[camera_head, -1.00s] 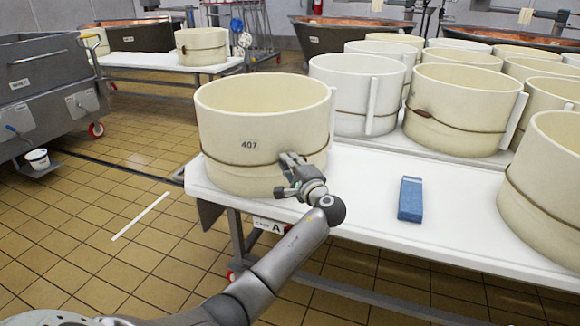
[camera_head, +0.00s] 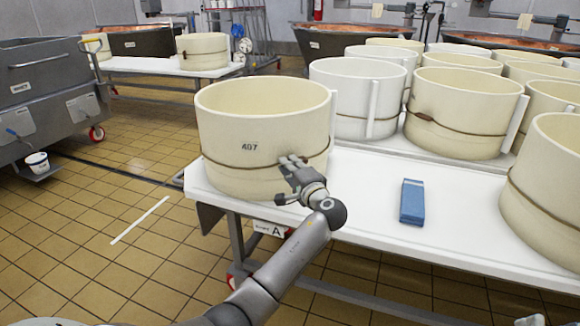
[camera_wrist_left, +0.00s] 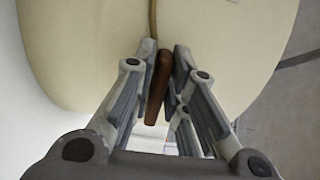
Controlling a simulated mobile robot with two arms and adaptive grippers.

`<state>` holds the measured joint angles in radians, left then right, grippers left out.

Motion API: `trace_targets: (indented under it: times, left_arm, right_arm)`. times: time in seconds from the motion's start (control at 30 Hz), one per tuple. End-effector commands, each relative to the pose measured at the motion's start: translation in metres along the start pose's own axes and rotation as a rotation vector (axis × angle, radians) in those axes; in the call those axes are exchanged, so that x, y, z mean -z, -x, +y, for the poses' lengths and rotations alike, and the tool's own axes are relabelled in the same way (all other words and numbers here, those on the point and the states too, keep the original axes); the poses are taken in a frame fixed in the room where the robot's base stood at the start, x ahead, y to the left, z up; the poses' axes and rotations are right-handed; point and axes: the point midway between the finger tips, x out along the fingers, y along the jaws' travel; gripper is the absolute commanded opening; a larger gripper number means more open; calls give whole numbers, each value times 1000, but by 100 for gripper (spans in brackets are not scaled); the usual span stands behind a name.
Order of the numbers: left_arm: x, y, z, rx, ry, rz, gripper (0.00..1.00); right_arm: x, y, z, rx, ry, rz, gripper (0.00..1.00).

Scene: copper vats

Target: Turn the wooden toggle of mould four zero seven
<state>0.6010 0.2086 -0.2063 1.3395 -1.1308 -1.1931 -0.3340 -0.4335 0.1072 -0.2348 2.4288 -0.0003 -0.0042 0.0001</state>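Mould 407 (camera_head: 235,120) is a cream round mould with a dark cord around it, standing at the left end of the white table. It fills the upper part of the left wrist view (camera_wrist_left: 90,45). My left gripper (camera_head: 288,161) is at its front, low on the right, at the cord's height. In the left wrist view the brown wooden toggle (camera_wrist_left: 158,88) sits between the two fingers, which are closed close against its sides. The toggle lies nearly in line with the cord (camera_wrist_left: 152,18), slightly tilted. In the head view the gripper hides the toggle.
The white table (camera_head: 350,205) carries a blue block (camera_head: 412,202) right of my left arm. Several other moulds (camera_head: 465,110) stand behind and right. A grey wheeled cart (camera_head: 45,95) is at the left. The tiled floor (camera_head: 90,215) left of the table is mostly clear.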

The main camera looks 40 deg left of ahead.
Motion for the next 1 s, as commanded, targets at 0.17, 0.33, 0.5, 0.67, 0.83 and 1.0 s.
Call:
trace_targets:
  times: [0.17,0.33,0.5,0.67,0.83,1.0]
  left_arm:
    - [0,0,1,0,-2,0,33]
    - [0,0,0,1,-3,0,33]
    - [0,5,0,1,-3,2,33]
    - [1,29,1,-1,-1,3,33]
    - [1,67,1,-1,-1,4,33]
    - [0,99,1,-2,-1,3,33]
  right_arm:
    - [0,0,0,0,0,-1,32]
    - [0,0,0,0,0,-1,32]
    - [0,0,0,0,0,0,32]
    - [0,0,0,0,0,0,32]
    - [0,0,0,0,0,-1,32]
    - [0,0,0,0,0,-1,32]
